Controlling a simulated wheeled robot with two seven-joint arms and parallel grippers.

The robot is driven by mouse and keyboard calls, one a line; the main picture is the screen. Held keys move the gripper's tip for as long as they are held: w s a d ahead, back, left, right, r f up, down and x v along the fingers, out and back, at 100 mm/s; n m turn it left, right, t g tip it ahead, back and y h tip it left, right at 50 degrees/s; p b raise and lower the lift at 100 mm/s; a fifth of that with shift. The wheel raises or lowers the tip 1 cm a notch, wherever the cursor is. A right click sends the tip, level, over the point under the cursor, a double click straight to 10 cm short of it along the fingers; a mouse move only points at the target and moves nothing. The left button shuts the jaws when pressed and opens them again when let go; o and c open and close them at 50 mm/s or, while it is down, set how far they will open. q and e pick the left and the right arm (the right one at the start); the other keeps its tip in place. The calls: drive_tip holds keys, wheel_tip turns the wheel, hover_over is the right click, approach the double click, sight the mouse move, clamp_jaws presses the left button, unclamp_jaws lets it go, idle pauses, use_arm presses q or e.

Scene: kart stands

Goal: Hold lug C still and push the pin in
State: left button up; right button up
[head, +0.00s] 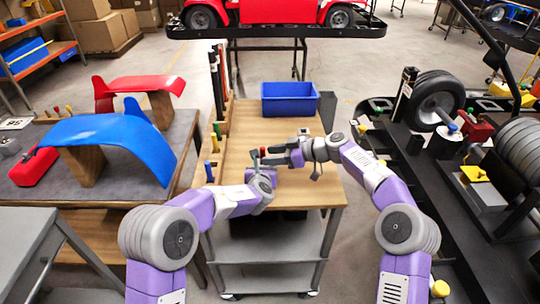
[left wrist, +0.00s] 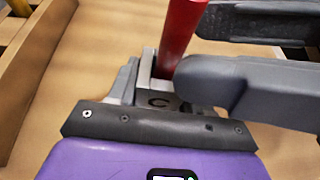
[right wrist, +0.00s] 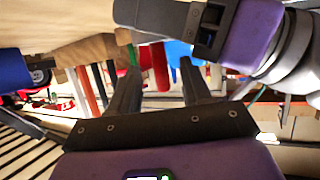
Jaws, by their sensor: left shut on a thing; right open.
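Lug C (left wrist: 158,102) is a small grey block marked with a C. My left gripper (head: 263,174) is shut on it, low over the wooden bench top. The red pin (left wrist: 182,35) stands upright at the lug; its lower end is hidden in or behind the block. The pin's top also shows in the head view (head: 262,152). My right gripper (head: 280,157) is open and level, pointing left at the pin. In the right wrist view the pin (right wrist: 160,67) shows between its two fingers. I cannot tell whether a finger touches it.
A blue bin (head: 290,99) stands at the back of the wooden cart (head: 310,199). Coloured pegs (head: 213,143) line its left edge. A table with blue (head: 115,132) and red panels is at left, a black kart frame with wheels (head: 436,100) at right. The cart's front right is clear.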

drive_tip(key=v, duration=1)
drive_tip(key=shift+s+d+r, duration=0.2)
drive_tip(key=shift+d, duration=0.15)
use_arm(q)
drive_tip(key=o, duration=1.3)
drive_tip(key=shift+o, duration=0.2)
